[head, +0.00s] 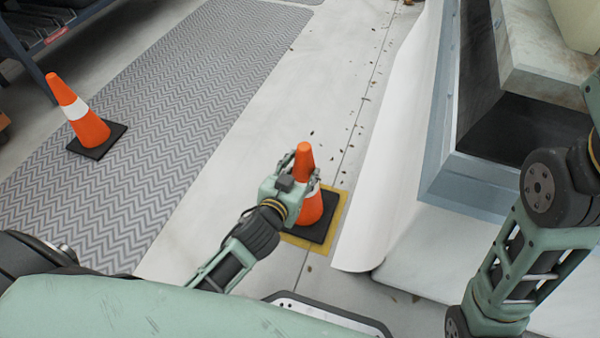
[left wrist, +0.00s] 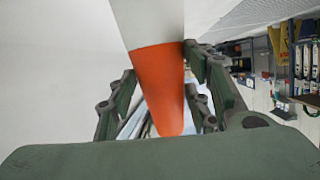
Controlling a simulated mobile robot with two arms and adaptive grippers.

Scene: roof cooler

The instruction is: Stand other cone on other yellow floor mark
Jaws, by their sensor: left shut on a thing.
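An orange cone (head: 304,160) with a white band and a black square base stands upright on a yellow floor mark (head: 334,228). The mark shows as a yellow border around the base. My left gripper (head: 303,172) is shut on the upper part of this cone. In the left wrist view the cone (left wrist: 160,85) lies between the fingers of my left gripper (left wrist: 165,100). A second cone (head: 90,128) stands on the grey patterned mat at the left, away from my grippers. My right arm shows at the right, but its gripper is out of view.
The grey zigzag mat (head: 190,90) covers the floor at the left. Shelving (head: 40,70) stands at the upper left. Small dark leaves litter the pale floor.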

